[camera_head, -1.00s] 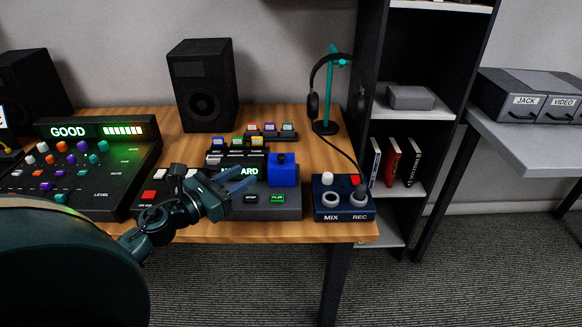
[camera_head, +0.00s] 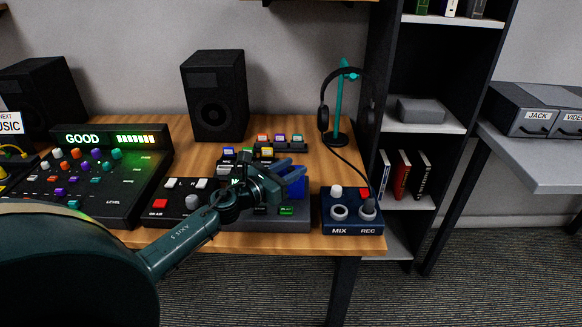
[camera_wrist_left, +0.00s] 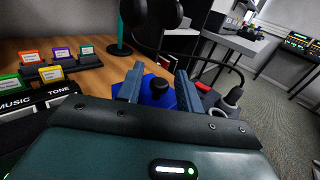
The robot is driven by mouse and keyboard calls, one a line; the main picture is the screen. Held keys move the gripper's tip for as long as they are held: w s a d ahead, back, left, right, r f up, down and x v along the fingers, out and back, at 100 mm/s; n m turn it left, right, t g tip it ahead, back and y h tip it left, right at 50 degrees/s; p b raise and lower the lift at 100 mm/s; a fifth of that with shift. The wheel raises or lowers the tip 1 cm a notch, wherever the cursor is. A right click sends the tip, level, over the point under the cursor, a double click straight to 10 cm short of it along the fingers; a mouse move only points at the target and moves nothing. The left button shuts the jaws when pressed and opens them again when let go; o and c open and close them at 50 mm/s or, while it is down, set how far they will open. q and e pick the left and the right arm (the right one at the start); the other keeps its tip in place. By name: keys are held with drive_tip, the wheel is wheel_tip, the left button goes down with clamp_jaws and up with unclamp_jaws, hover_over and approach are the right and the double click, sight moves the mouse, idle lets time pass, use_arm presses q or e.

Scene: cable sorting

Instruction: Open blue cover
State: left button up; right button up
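The blue cover (camera_head: 297,187) sits on the right part of the dark console (camera_head: 297,219), partly hidden behind my left gripper. My left gripper (camera_head: 298,172) is at the cover in the head view. Whether a finger touches the cover cannot be told. My right gripper is in neither view.
The MIX/REC box (camera_head: 352,211) stands close to the right of the console. A headphone stand (camera_head: 338,108) and a speaker (camera_head: 216,97) stand behind. The mixer (camera_head: 85,185) is at left. Small coloured cartridges (camera_head: 281,143) stand on a rack behind the console.

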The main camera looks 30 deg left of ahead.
use_arm(q)
drive_tip(key=shift+w, duration=0.2)
clamp_jaws()
idle(0.3)
